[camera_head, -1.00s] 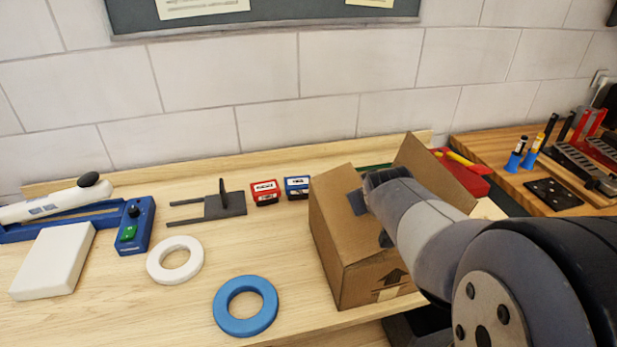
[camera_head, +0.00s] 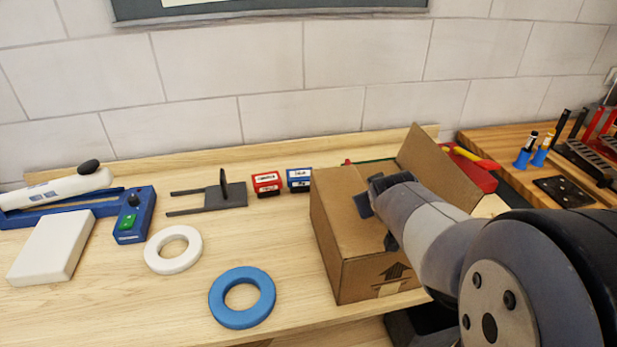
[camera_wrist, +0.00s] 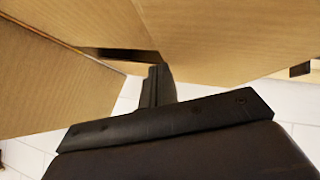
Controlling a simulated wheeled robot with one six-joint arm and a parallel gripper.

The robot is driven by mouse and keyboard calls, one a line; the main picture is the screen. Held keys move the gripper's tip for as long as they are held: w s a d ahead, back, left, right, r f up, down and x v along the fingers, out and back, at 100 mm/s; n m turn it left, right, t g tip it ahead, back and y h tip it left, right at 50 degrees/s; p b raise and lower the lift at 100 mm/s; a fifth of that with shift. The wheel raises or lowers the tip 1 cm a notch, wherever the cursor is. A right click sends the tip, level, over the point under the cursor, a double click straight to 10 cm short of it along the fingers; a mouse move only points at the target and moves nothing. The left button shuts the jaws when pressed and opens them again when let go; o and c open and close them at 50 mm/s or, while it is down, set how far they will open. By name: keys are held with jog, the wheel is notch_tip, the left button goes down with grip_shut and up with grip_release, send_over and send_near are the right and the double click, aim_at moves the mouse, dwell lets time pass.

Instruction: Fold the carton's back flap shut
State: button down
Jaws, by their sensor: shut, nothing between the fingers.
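The cardboard carton (camera_head: 362,277) stands on the bench at the centre right. A flap or panel on the left of its top (camera_head: 335,200) lies nearly level. Another flap (camera_head: 440,165) stands up, leaning outward on the right; I cannot tell for sure which one is the back flap. My gripper is at the carton's top, its tips mostly hidden by my arm in the head view. In the wrist view, my gripper (camera_wrist: 158,85) is shut and empty, close to cardboard panels (camera_wrist: 225,40) with a dark gap between them; contact is unclear.
A red bin (camera_head: 478,178) stands behind the carton on the right. A blue ring (camera_head: 226,312), a white ring (camera_head: 160,263), red and blue small boxes (camera_head: 266,184) and a blue sealer (camera_head: 142,220) lie to the left.

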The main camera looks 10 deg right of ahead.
jog(key=shift+a+f+b, duration=0.2)
jog(key=shift+f+b, duration=0.15)
jog(key=shift+b, duration=0.2)
jog(key=shift+s+a+f+b, duration=0.15)
jog(key=shift+a+f+b, duration=0.25)
jog(key=shift+b, duration=0.55)
jog(key=shift+a+r, duration=0.1)
jog(key=shift+r, duration=0.05)
jog(key=r+p, duration=0.1)
jog(key=r, duration=0.1)
jog(key=r+p, duration=0.2)
jog(key=r, duration=0.1)
jog(key=shift+s+r, duration=0.2)
jog(key=shift+r, duration=0.15)
jog(key=s+r, duration=0.6)
jog(key=shift+s+d+r, duration=0.15)
jog(key=shift+s+d, duration=0.05)
jog(key=shift+s, duration=0.1)
jog(key=w+f, duration=0.7)
jog(key=shift+w, duration=0.1)
notch_tip(320, 180, down, 2)
jog(key=shift+a+f+b, duration=0.1)
jog(key=shift+f+b, duration=0.1)
jog(key=shift+b, duration=0.65)
jog(key=shift+a+f, duration=0.1)
jog(key=shift+f, duration=0.3)
